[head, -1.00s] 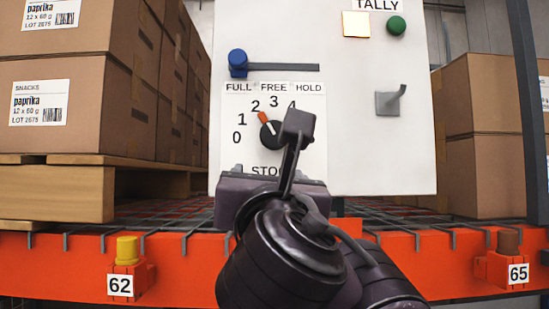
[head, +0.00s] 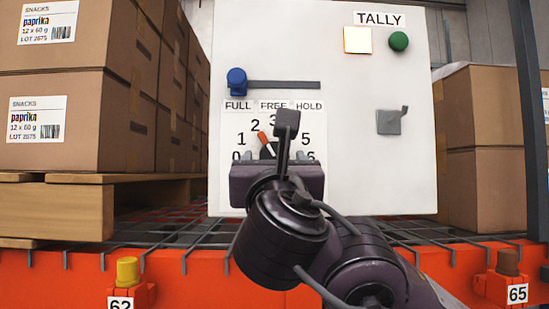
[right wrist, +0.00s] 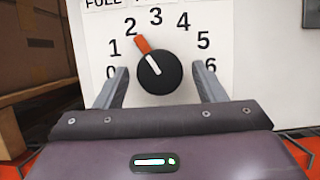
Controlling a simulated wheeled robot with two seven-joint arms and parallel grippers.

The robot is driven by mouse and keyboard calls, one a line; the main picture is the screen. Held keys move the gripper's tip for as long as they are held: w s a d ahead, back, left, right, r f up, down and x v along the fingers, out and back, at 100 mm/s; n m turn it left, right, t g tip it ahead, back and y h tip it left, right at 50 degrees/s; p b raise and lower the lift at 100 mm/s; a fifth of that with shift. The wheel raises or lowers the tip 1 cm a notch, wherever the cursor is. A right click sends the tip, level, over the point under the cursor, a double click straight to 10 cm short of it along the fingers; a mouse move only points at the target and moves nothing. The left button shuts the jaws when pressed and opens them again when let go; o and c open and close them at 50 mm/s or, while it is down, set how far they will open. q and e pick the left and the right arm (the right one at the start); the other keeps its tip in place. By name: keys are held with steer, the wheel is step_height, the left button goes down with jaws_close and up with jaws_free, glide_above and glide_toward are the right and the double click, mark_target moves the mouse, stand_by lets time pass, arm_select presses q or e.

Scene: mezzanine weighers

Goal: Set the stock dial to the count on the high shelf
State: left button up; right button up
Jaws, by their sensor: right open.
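The stock dial (right wrist: 166,79) is a round black knob with an orange pointer on a white panel numbered from 0 up. In the right wrist view its pointer aims at 2. It also shows in the head view (head: 266,149), partly hidden behind my right wrist. My right gripper (right wrist: 163,68) is open, with one finger on each side of the dial and gaps between; whether the fingertips reach the panel I cannot tell. It also shows in the head view (head: 274,157). My left gripper is not in view. No shelf count is readable as such.
A blue slider knob (head: 237,81) sits at FULL on its slot. A TALLY sign (head: 379,19) stands above a cream square (head: 357,39) and a green button (head: 399,41). A grey hook-like lever (head: 389,122) is at right. Paprika cartons (head: 80,120) stand left on a pallet.

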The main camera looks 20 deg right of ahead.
steer(key=shift+c, duration=0.3)
steer(key=c, duration=0.9)
steer(key=shift+w+a+r+m+g+h+b, duration=0.15)
steer(key=shift+m+g+h+b, duration=1.35)
steer(key=shift+m, duration=2.2)
steer(key=shift+s+a+r+m+g+h+b, duration=0.2)
steer(key=shift+m+g+b, duration=0.85)
steer(key=shift+m+b, duration=2.05)
steer(key=shift+w+a+m+g+h+b, duration=0.15)
steer(key=shift+m+g+h+b, duration=0.95)
steer(key=shift+m, duration=3.2)
steer(key=o, duration=1)
steer(key=shift+d, duration=0.1)
steer(key=shift+c, duration=0.2)
